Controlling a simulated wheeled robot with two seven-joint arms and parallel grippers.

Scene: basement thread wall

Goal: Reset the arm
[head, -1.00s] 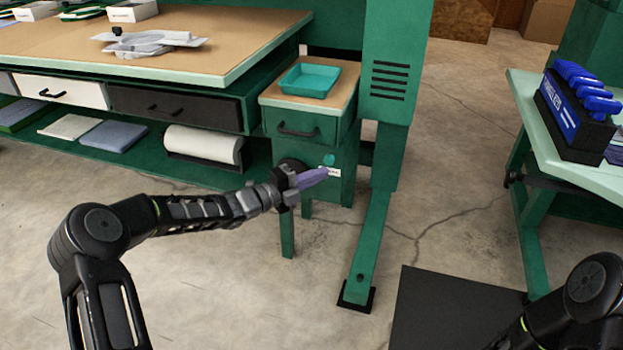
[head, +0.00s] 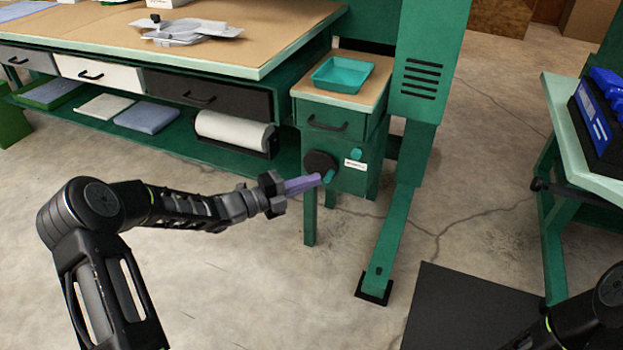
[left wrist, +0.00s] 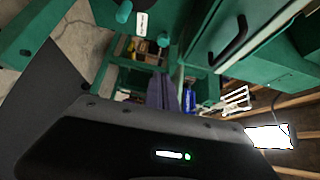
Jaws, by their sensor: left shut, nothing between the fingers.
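My left arm reaches in from the left of the head view. Its gripper (head: 304,184) has purple fingers, shut with nothing between them. The fingertips appear just left of a teal knob (head: 329,177) below a dark round disc (head: 320,162) on the front of a small green cabinet (head: 355,180). I cannot tell whether they touch it. In the left wrist view, the purple fingers (left wrist: 163,94) are together, and a teal knob (left wrist: 124,12) shows at the top. Part of my right arm shows at the lower right of the head view; its gripper is out of view.
A workbench (head: 290,50) with drawers stands at the back left. A teal tray (head: 342,74) sits on the cabinet. A green post (head: 408,190) stands right of it. A table with a pale green edge (head: 570,130) is at the right. Bare floor lies below my left arm.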

